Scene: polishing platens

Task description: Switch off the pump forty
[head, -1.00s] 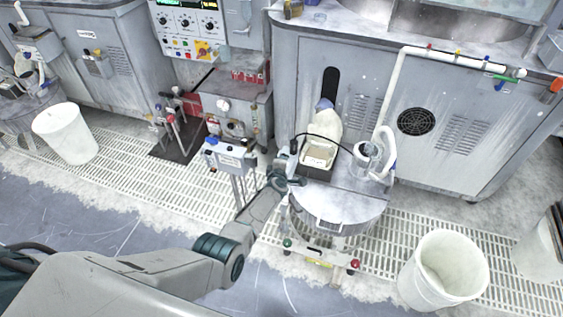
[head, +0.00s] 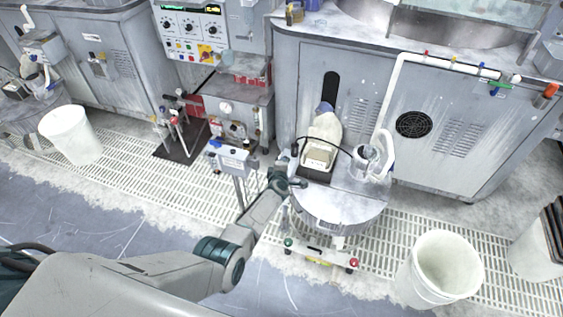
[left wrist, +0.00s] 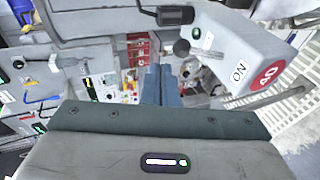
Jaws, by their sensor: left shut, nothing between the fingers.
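A dark-tipped switch lever (left wrist: 182,47) sticks out from the box's left end. My left gripper (head: 293,182) is beside the pump's left side, above the drum's edge. Its fingers (left wrist: 161,84) are shut and empty, just below and left of the lever; I cannot tell whether they touch it. My right gripper is not in view.
A black cable (head: 330,140) loops over the pump. The drum (head: 338,208) stands on a white floor grate. A small box on a stand (head: 233,158) is close left of my gripper. A white bucket (head: 440,270) stands at right; a large grey cabinet (head: 410,85) is behind.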

